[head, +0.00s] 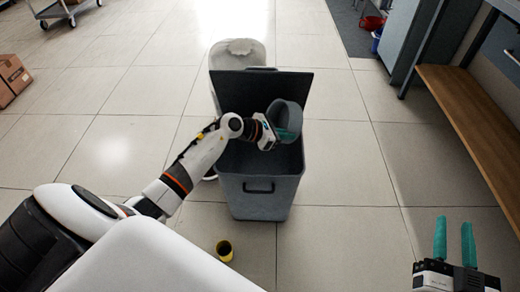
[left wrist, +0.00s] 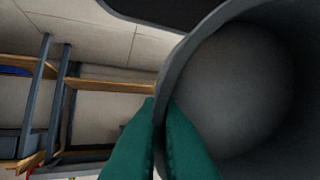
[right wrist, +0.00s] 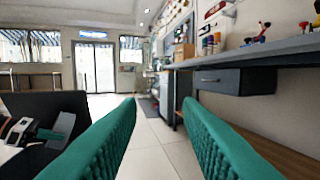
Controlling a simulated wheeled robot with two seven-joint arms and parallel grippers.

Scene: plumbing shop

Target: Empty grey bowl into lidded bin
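The grey bowl (head: 286,113) is tipped on its side over the open bin. My left gripper (head: 288,135) is shut on its rim. In the left wrist view the green fingers (left wrist: 160,135) pinch the wall of the bowl (left wrist: 235,90), and the inside that shows is smooth and bare. The dark grey lidded bin (head: 258,190) stands on the floor with its lid (head: 250,92) raised at the back. The bin's inside is dark, and its contents cannot be made out. My right gripper (head: 454,242) is open and empty, well right of the bin.
A pale bin (head: 237,52) stands behind the dark one. A small yellow cup-like thing (head: 224,250) is on the floor at the front left of the bin. A wooden bench (head: 475,125) runs along the right. The tiled floor between bin and bench is clear.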

